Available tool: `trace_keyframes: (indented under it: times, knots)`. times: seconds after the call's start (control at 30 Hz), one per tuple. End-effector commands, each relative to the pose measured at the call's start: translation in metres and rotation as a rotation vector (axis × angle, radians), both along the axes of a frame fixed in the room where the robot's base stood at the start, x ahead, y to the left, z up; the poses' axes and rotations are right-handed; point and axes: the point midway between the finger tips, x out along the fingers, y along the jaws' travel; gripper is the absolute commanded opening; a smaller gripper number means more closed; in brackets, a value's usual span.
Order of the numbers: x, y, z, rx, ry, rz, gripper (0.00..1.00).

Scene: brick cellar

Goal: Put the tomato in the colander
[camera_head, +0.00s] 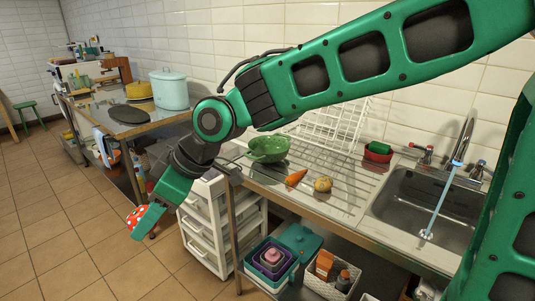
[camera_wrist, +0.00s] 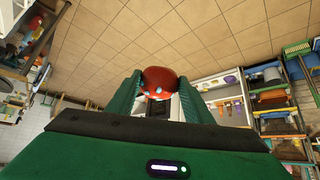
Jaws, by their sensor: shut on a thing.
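My gripper (camera_head: 150,217) hangs in the air over the floor, left of the counter's end. It is shut on a round red thing with white spots (camera_head: 137,215). In the wrist view this red thing (camera_wrist: 158,80) sits between the two green fingers, with pale spots on it. It does not look like a plain tomato, and I see no other tomato. The green colander (camera_head: 268,148) stands on the left end of the steel draining board, right of and above my gripper in the head view. Its inside is mostly hidden.
A carrot (camera_head: 296,177) and a potato-like thing (camera_head: 323,184) lie right of the colander. A wire dish rack (camera_head: 335,122) stands behind them, and the sink (camera_head: 430,205) is further right. White drawers (camera_head: 212,240) stand below the counter's end.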

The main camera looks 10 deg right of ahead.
Motion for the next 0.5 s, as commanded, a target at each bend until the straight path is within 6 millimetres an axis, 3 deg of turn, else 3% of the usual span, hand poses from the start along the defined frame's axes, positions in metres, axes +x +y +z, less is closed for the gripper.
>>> trace_keyframes:
  times: [0.5]
  knots:
    - [0.053,-0.045,0.014,0.001,0.0,-0.005,0.22]
